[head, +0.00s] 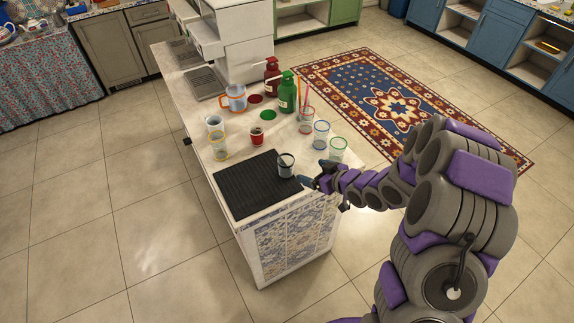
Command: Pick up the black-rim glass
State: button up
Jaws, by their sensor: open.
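The black-rim glass (286,166) stands upright at the right part of a black ribbed mat (243,190) on the counter. It is clear with a dark rim. My gripper (309,184) is just to the right of the glass, near the counter's right edge, with its fingers pointing left toward the glass. The gripper is open and looks empty. A small gap seems to lie between the fingertips and the glass, but the fingers are small in this view and exact contact is hard to tell.
A green-rim glass (338,149) and a blue-rim glass (321,134) stand behind my gripper. A red cup (257,137) and a yellow-rim glass (219,145) stand behind the mat. Green (287,93) and red (271,76) bottles stand farther back. The mat's left part is clear.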

aim_at(291, 166)
jog(key=x, duration=0.3)
jog(key=b+x, duration=0.1)
jog(key=x, duration=0.3)
jog(key=s+a+x, duration=0.1)
jog(key=x, duration=0.2)
jog(key=shift+w+a, duration=0.1)
jog(key=shift+a, duration=0.2)
jog(key=shift+w+f, duration=0.15)
jog(key=shift+d+f+b, duration=0.1)
jog(key=shift+d+b, duration=0.05)
jog(key=shift+b, duration=0.15)
jog(key=shift+w+f+b, duration=0.55)
jog(key=shift+w+f, duration=0.3)
jog(key=shift+f, duration=0.25)
jog(key=a, duration=0.1)
jog(key=w+a+f, duration=0.1)
jog(key=shift+a, duration=0.65)
jog(key=shift+d+r, duration=0.2)
jog(key=shift+d, duration=0.75)
jog(key=c, duration=0.6)
jog(key=shift+a, duration=0.2)
jog(key=c, duration=0.3)
jog(key=shift+a+f, duration=0.1)
jog(key=shift+a, duration=0.4)
jog(key=shift+c, duration=1.1)
